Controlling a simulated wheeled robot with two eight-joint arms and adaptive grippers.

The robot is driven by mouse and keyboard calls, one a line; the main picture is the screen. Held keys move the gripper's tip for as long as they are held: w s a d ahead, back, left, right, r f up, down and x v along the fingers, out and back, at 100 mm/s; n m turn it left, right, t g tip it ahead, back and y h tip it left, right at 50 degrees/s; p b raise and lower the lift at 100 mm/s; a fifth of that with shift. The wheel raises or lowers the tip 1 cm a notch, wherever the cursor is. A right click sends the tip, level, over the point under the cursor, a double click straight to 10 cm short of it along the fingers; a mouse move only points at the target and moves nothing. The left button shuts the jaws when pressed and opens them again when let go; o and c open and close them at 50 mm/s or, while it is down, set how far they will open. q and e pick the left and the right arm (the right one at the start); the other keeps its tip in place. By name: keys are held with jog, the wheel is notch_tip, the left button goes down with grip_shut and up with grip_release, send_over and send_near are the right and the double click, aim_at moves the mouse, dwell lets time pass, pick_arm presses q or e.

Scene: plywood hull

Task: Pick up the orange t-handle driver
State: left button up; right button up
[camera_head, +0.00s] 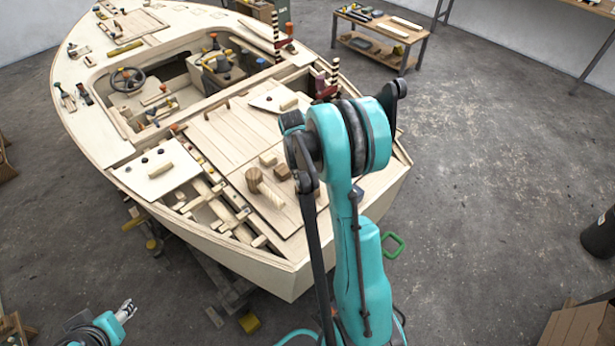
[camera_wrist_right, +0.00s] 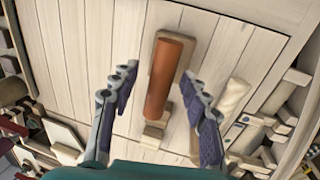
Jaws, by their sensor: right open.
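In the right wrist view an orange-brown cylinder (camera_wrist_right: 166,80) lies lengthwise between the fingers of my right gripper (camera_wrist_right: 159,71). It could be the driver's handle, but no T shape shows. The gripper is open, with a gap on each side of the cylinder; their difference in height is unclear. A wooden block (camera_wrist_right: 160,45) shows at the cylinder's upper end. In the head view my right arm covers this spot, and I cannot pick out the driver with certainty. My left gripper (camera_head: 127,310) is low at the left, away from the hull; its jaw state is unclear.
A pale rounded wooden piece (camera_wrist_right: 235,96) is right of my right gripper. Open framing with cross pieces borders the planks. A tool bench (camera_head: 381,34) stands behind on open floor.

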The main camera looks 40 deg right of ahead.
jog(key=shift+r, duration=0.1)
grip_shut()
jog(key=shift+r, duration=0.4)
notch_tip(320, 180, up, 4)
jog(key=shift+f+p, duration=0.15)
jog(key=shift+p, duration=0.6)
jog(key=s+a+r+p, duration=0.5)
jog(key=a+r+p, duration=0.1)
jog(key=a+r, duration=0.4)
jog(key=shift+s+a+r, duration=0.15)
jog(key=shift+s+r, duration=0.2)
jog(key=shift+r, duration=0.4)
